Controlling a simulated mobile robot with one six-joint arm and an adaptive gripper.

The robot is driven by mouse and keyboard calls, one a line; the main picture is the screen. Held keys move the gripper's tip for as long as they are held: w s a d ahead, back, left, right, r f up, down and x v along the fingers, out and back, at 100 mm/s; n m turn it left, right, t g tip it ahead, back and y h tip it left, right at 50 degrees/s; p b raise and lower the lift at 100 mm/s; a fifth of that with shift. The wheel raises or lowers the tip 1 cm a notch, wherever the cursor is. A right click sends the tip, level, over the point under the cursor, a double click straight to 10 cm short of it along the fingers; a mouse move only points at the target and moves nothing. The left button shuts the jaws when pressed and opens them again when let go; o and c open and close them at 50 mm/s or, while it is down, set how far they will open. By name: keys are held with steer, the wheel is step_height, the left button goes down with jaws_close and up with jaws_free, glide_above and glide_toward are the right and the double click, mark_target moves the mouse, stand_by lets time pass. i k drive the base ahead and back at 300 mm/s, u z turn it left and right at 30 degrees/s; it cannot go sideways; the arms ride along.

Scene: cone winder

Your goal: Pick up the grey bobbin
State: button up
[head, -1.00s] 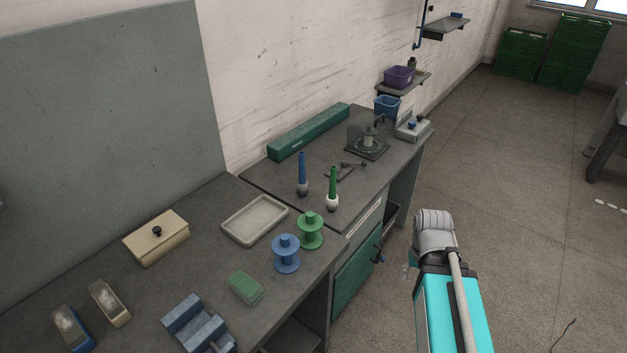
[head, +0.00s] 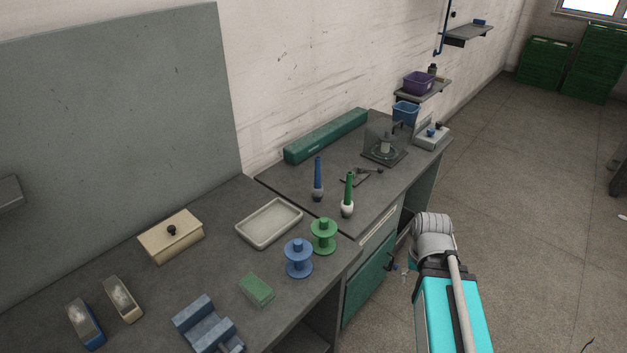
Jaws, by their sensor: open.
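No bobbin that is clearly grey shows on the bench. A blue bobbin (head: 299,259) and a green bobbin (head: 323,237) stand upright side by side near the bench's front edge. A pale grey, spool-like part (head: 385,145) stands on the dark-based device (head: 384,158) at the far end, behind a clear guard. It is too small to tell whether it is a bobbin. My arm is at the lower right, in front of the bench and over the floor side. My gripper cannot be made out; the arm hides that area.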

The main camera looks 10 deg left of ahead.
mark_target(317, 188)
steer(key=i, duration=0.85)
steer(key=z, duration=0.05)
